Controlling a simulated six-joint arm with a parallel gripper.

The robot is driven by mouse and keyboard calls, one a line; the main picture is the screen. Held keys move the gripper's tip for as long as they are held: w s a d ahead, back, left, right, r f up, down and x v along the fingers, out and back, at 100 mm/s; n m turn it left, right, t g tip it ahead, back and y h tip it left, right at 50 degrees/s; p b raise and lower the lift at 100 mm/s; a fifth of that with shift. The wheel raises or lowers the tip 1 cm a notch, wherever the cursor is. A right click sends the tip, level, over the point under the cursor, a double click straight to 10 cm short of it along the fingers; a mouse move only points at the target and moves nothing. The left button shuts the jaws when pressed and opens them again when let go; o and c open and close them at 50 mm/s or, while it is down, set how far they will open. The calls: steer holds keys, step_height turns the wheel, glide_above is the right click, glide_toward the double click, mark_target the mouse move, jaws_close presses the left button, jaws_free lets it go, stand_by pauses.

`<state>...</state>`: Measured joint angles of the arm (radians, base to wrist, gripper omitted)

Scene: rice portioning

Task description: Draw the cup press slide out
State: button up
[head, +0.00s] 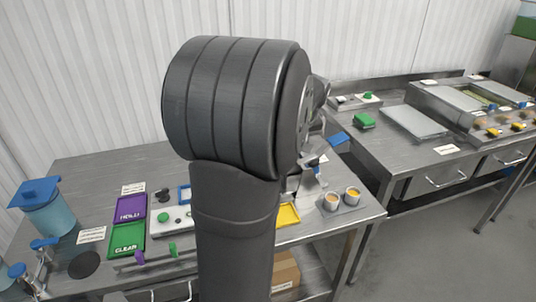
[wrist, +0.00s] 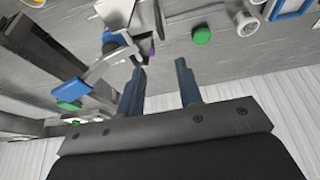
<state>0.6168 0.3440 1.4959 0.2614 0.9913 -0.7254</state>
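My gripper (wrist: 160,78) shows in the wrist view with its two dark fingers apart and nothing between them. Beyond the fingertips, up and to the left, is a pale metal device (wrist: 118,16) with a blue knob and a blue-ended lever. It may be the cup press, but I cannot tell, and I cannot make out its slide. In the head view my arm covers the middle of the table and hides my fingers. A small device with blue parts (head: 316,163) shows just right of the arm.
Two cups (head: 331,201) stand near the table's right edge beside a yellow tray (head: 288,214). A purple pad (head: 131,208) and green pad (head: 127,239) lie at left, near a blue-lidded container (head: 48,208). A green button (wrist: 202,36) shows past my fingers. A second counter (head: 415,175) stands at right.

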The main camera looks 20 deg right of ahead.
steer(key=x, duration=1.7)
steer(key=shift+w+f, duration=0.1)
steer(key=shift+w, duration=0.05)
jaws_close()
